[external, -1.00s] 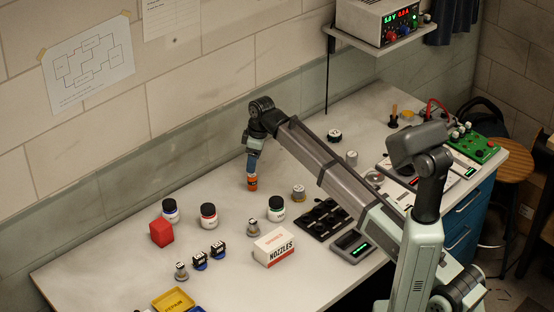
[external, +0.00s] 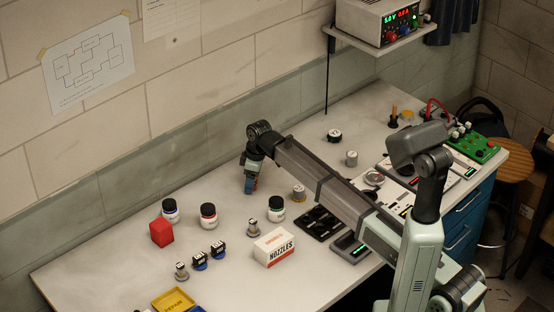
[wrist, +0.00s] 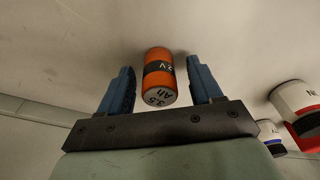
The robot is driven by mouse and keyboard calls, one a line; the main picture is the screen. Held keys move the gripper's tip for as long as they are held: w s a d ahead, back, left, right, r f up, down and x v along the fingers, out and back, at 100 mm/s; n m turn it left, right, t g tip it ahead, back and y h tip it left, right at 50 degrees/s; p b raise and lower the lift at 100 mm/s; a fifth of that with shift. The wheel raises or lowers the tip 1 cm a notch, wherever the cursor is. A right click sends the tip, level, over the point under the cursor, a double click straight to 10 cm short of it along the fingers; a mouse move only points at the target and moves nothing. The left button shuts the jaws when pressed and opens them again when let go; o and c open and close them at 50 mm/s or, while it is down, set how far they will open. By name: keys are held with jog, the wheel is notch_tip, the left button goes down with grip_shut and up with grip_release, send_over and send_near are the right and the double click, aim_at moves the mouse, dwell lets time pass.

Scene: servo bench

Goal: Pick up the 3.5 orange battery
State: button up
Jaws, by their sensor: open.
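The orange battery (wrist: 158,78) has a dark band and a grey end marked 3.5 Ah. In the wrist view it sits between the two blue fingers of my gripper (wrist: 158,88), with a visible gap on each side. In the external view my gripper (external: 250,184) is low over the back of the bench. Only a little orange of the battery (external: 255,184) shows there, mostly hidden by the fingers. The fingers are open and not closed on it.
A red block (external: 161,232), a nozzles box (external: 274,247) and a small grey cylinder (external: 299,193) are on the bench. The wall is close behind. Bench left of my gripper is clear.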

jog(key=shift+c, duration=0.4)
jog(key=c, duration=1.1)
